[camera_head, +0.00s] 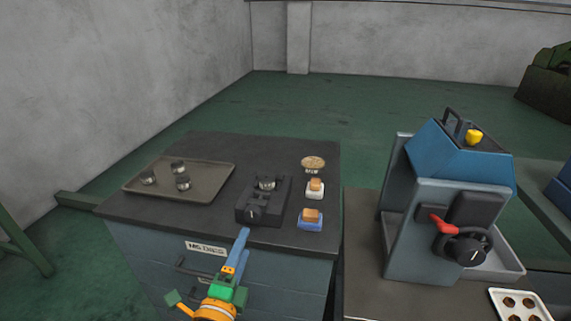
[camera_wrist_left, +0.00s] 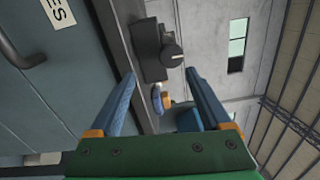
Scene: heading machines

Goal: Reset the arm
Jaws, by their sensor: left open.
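My left gripper (camera_head: 241,246) comes in from the bottom of the head view, with a green body and blue fingers. It is in front of the drawer cabinet (camera_head: 222,287), near its front top edge. In the left wrist view its two blue fingers (camera_wrist_left: 160,82) are spread apart with nothing between their tips. A dark vise-like fixture (camera_head: 262,211) holding a small metal part (camera_head: 266,184) stands on the cabinet top beyond the gripper. The fixture also shows in the left wrist view (camera_wrist_left: 150,50). My right gripper is not in view.
A tray (camera_head: 212,190) with metal parts lies at left on the cabinet top. Small blocks on white (camera_head: 314,194) and blue (camera_head: 310,225) bases and a round container (camera_head: 313,163) are at right. A blue-grey machine (camera_head: 412,235) with a red-handled lever (camera_head: 438,224) stands further right.

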